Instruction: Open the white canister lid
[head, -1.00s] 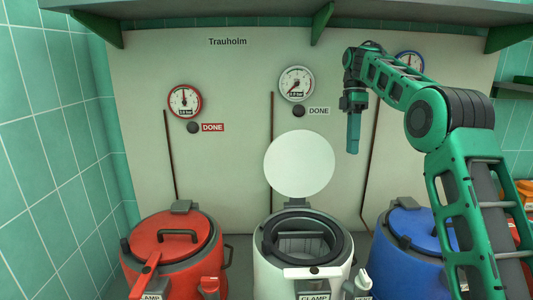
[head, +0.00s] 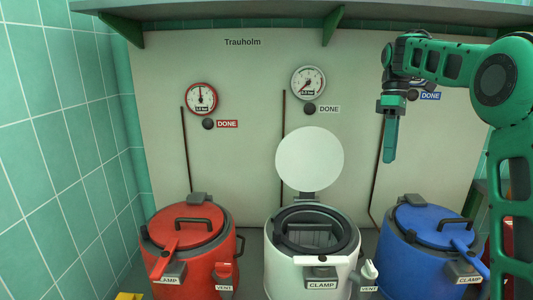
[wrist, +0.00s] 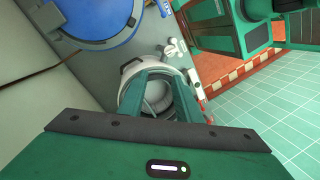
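The white canister (head: 283,264) stands on the counter in the middle of the head view. Its round white lid (head: 309,158) stands upright on a hinge behind the dark-ringed mouth, and the inside shows. A clamp plate (head: 321,285) and a white vent lever (head: 369,270) are at its front. My gripper (head: 389,160) points down in the air, to the right of the lid and touching nothing. In the wrist view its two fingers (wrist: 165,75) are apart and empty, with the white canister (wrist: 128,92) seen below between them.
A red canister (head: 187,232) stands to the left and a blue canister (head: 429,226) to the right, both with lids down. Gauges (head: 308,82) and dark knobs sit on the back panel. A shelf (head: 258,12) runs above. The air above the white mouth is clear.

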